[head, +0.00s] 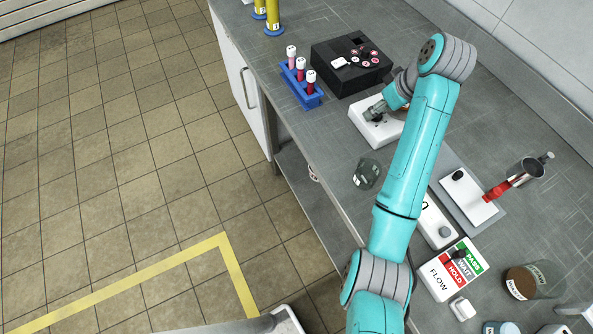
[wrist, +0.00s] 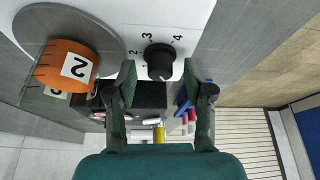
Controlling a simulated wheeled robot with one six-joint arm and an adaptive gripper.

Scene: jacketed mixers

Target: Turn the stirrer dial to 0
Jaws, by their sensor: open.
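The stirrer's white body (wrist: 115,20) fills the top of the wrist view, with a black round dial (wrist: 160,62) and the printed numbers 1, 2, 3 and 4 beside it. I cannot make out where the dial points. My gripper (wrist: 159,76) is open, with one finger on each side of the dial and gaps showing on both sides. An orange vessel labelled 2 (wrist: 67,66) stands on the stirrer's round grey plate (wrist: 105,40). In the head view my gripper (head: 374,112) is over the white body (head: 372,131), and my arm hides part of it.
A black box with buttons (head: 350,64) and a blue rack of capped tubes (head: 302,88) stand farther back. A glass beaker (head: 366,174) is near the counter's front edge. A white plate (head: 467,202), a FLOW sign (head: 447,270) and a brown-filled jar (head: 522,282) lie nearer, right of my arm.

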